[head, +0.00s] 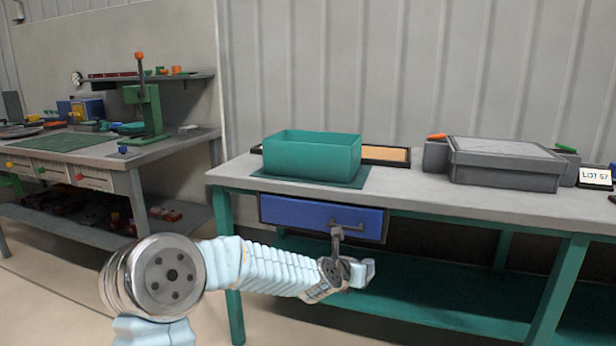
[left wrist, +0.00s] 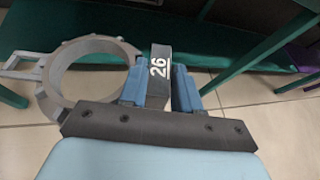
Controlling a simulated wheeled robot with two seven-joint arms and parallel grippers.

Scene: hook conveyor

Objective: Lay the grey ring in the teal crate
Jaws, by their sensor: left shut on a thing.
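The grey ring (left wrist: 50,85) shows in the left wrist view, to the left of my fingers. It has a round open band, a small rectangular loop at its far side and a dark tab marked 26 (left wrist: 160,66). My left gripper (head: 366,271) is shut on that tab, between its two blue fingers. In the head view it is in front of the bench, below the level of the top; I cannot clearly make out the ring there. The teal crate (head: 300,157) stands upright on the bench top, on a green mat. Its floor is hidden. My right gripper is in neither view.
The bench (head: 420,196) has a blue drawer (head: 300,214) just above my gripper and a teal lower shelf. A shallow framed tray (head: 386,154) lies behind the crate. A grey lidded box (head: 503,165) stands right. Bare top lies between crate and box.

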